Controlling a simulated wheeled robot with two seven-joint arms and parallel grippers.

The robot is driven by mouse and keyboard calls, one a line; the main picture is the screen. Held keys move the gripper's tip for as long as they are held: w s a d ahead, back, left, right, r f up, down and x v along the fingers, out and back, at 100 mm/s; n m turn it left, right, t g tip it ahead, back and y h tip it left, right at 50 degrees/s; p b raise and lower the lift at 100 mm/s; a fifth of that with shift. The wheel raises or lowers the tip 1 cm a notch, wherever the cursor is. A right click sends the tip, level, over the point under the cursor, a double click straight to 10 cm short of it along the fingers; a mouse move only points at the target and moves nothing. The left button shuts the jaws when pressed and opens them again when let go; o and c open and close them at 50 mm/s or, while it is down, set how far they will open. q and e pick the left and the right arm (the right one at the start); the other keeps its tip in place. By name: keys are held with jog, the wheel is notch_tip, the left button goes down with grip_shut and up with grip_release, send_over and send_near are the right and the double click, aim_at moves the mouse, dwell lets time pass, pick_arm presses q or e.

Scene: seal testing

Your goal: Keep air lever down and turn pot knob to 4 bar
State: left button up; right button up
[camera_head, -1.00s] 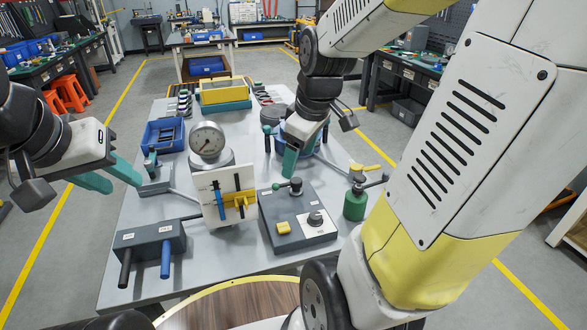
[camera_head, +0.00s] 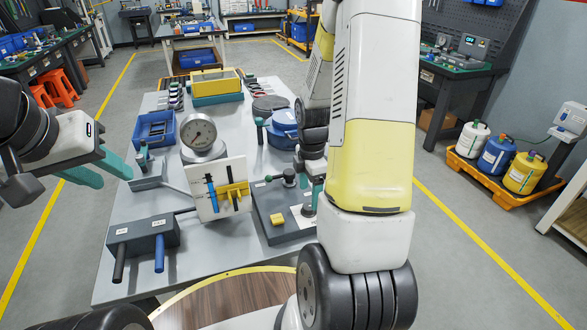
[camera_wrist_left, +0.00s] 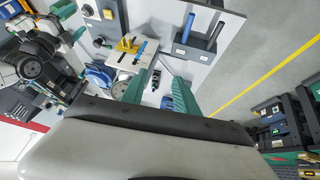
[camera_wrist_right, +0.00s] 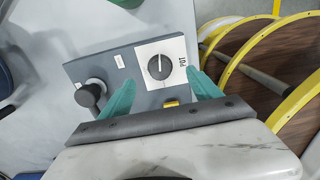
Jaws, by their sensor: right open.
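A grey control box (camera_head: 283,236) carries the pot knob (camera_wrist_right: 160,66) on a white square plate marked POT. My right gripper (camera_wrist_right: 160,82) is open, its green fingertips on either side of the knob's near side in the right wrist view; contact cannot be told. A dark lever with a round black knob (camera_wrist_right: 90,94) stands on the same box. At the left, a dark box (camera_head: 143,237) has a black handle (camera_head: 118,263) and a blue handle (camera_head: 159,253); the labels are too small to read. My left gripper (camera_head: 116,180) is open and empty at the table's left edge.
A round dial gauge (camera_head: 199,131) stands behind a white panel (camera_head: 215,198) with blue and yellow parts. A blue bin (camera_head: 155,132), blue pot (camera_head: 284,130) and yellow-teal case (camera_head: 216,85) stand further back. My right arm hides the table's right side.

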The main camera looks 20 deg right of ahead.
aim_at(309, 206)
jog(key=shift+f, duration=2.6)
pick_arm(q)
grip_shut()
jog(key=shift+w+a+f+n+g+y, duration=0.35)
jog(key=shift+w+a+f+n+g, duration=1.2)
jog(key=shift+f+n, duration=2.8)
jog(key=shift+w+a+f+n+g+y, duration=0.55)
jog(key=shift+a+f+n, duration=1.85)
jog(key=shift+f+n, duration=1.95)
jog(key=shift+w+a+f+n+g+y, duration=0.2)
jog(key=shift+w+a+f+n+g, duration=1.35)
jog(key=shift+f+n, duration=2.8)
